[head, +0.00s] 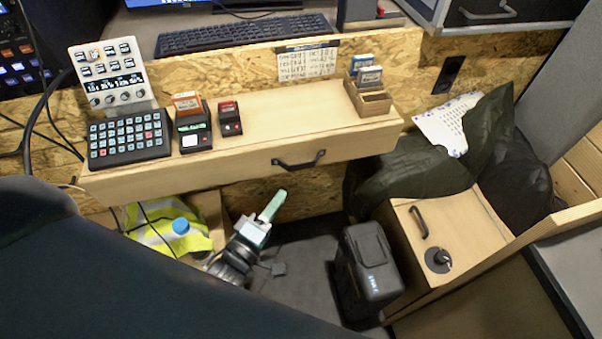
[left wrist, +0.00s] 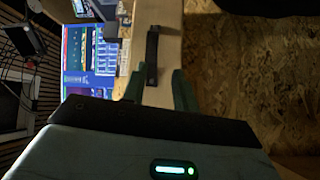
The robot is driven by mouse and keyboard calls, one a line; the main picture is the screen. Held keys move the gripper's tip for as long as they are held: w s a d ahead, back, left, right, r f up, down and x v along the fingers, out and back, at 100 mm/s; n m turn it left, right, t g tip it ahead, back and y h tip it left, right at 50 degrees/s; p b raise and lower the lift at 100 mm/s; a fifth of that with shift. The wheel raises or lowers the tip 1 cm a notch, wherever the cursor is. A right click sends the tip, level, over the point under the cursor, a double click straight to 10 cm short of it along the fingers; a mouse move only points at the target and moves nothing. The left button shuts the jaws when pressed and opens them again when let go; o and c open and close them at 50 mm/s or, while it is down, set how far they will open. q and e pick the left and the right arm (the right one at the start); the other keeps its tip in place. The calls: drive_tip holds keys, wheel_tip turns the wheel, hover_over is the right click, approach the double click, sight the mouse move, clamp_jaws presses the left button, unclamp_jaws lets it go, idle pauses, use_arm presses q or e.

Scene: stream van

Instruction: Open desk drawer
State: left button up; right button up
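The desk drawer (head: 232,168) is a pale wood front below the desk, with a black bar handle (head: 299,161) at its middle. No gap shows around it, so it looks shut. My left gripper (head: 270,208), with green fingers, is below and left of the handle, apart from it. In the left wrist view the left gripper (left wrist: 160,82) is open and empty. The black handle (left wrist: 152,55) shows ahead, in line with the space between its fingers. My right gripper is in neither view.
On the ledge above the drawer stand a keypad (head: 130,138), small card readers (head: 193,128) and a wooden card box (head: 370,100). Below are a yellow vest (head: 160,232), a black case (head: 370,262) and a wooden cabinet (head: 462,222). Dark bags (head: 410,170) lie at right.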

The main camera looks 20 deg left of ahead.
use_arm(q)
drive_tip(key=shift+w+d+r+n+t, duration=0.2)
drive_tip(key=shift+w+r+n+t, duration=0.25)
drive_tip(key=shift+w, duration=0.3)
drive_tip(key=x, duration=0.7)
drive_tip(key=shift+w, duration=0.35)
drive_tip(key=shift+d, duration=0.1)
clamp_jaws()
